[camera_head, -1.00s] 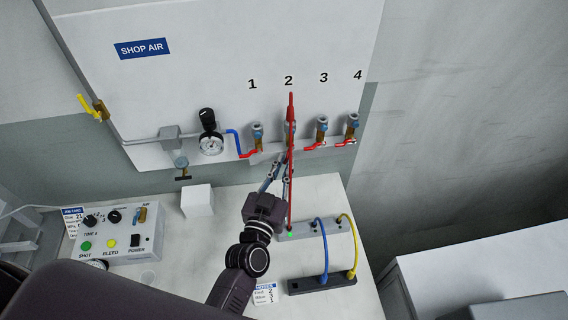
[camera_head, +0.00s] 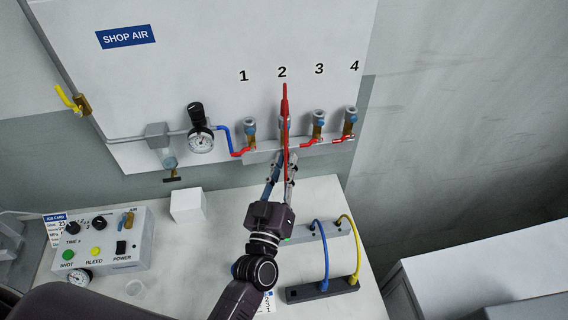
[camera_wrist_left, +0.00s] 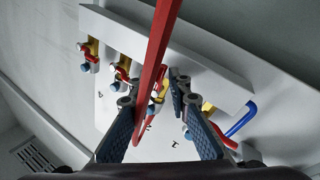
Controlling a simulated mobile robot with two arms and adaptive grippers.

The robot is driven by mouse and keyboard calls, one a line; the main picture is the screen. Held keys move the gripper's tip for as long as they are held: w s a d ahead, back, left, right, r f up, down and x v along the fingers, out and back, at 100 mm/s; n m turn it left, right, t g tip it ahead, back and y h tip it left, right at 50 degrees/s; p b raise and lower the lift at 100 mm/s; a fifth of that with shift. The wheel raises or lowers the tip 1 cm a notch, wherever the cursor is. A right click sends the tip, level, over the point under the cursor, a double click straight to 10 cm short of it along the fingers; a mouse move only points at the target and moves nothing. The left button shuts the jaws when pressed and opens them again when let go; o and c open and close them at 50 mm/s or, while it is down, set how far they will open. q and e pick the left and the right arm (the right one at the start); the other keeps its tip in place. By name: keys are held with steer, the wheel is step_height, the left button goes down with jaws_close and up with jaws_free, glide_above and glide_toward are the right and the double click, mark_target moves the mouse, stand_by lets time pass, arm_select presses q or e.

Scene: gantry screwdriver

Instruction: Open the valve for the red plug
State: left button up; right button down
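A long red hose (camera_head: 285,110) runs up the front of valve 2 (camera_head: 282,126) on the white panel. Its lower end is hidden behind my left arm. My left gripper (camera_head: 281,160) is just below valve 2, fingers pointing up at it. In the left wrist view the gripper (camera_wrist_left: 153,95) is open, with valve 2 (camera_wrist_left: 158,88) seen between the fingertips. The red hose (camera_wrist_left: 157,45) crosses in front of them, close to the left-hand finger. I cannot tell whether anything touches. The handle of valve 2 is mostly hidden. My right gripper is not in view.
Valve 1 (camera_head: 249,130), valve 3 (camera_head: 318,122) and valve 4 (camera_head: 350,118) flank it, with red levers. A gauge (camera_head: 201,140) stands left. Below are a control box (camera_head: 110,240), a white block (camera_head: 188,205) and a connector strip (camera_head: 305,291) with blue and yellow hoses.

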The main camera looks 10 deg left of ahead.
arm_select(q)
steer(key=shift+o, duration=0.7)
steer(key=s+f, duration=0.2)
steer(key=s, duration=1)
steer(key=shift+w+f, duration=0.1)
